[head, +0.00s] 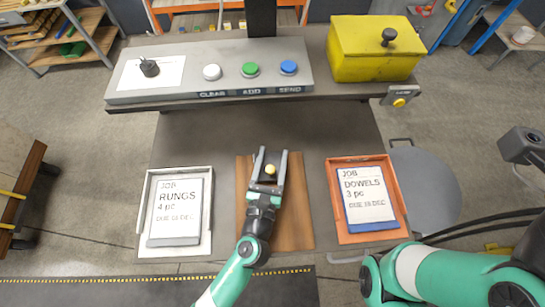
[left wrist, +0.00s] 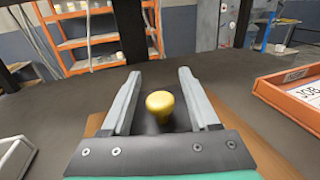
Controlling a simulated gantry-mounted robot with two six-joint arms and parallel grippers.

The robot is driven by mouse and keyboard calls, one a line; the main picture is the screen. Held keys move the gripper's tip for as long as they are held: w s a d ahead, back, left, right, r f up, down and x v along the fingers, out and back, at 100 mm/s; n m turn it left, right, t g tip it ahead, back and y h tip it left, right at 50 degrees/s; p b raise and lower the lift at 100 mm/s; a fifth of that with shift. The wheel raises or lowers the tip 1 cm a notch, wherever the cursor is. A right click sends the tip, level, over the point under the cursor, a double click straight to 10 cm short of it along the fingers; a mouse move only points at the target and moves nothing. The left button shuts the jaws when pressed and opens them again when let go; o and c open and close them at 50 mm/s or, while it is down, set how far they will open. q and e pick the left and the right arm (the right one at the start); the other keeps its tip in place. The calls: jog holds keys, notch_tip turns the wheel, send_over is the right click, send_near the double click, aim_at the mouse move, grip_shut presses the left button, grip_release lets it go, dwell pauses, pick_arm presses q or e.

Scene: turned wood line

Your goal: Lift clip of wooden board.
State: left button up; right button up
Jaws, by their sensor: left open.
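The wooden board (head: 297,220) lies flat on the grey table, between a white tray and an orange tray. Its clip (head: 268,181) is dark with a round yellow knob (head: 270,169) near the board's far end. My left gripper (head: 271,155) is open over the clip, with one finger on each side of the knob. In the left wrist view the yellow knob (left wrist: 160,104) stands between the two fingers, apart from both. Much of the clip is hidden by the gripper. My right arm shows at the lower right, but its gripper is out of view.
The white tray (head: 144,216) holds a RUNGS job card, and the orange tray (head: 341,237) holds a DOWELS job card. A button panel (head: 225,58) and a yellow box (head: 372,55) stand at the back. The table behind the board is clear.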

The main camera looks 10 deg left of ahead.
pick_arm(q)
grip_shut()
dwell(0.3)
dwell(1.1)
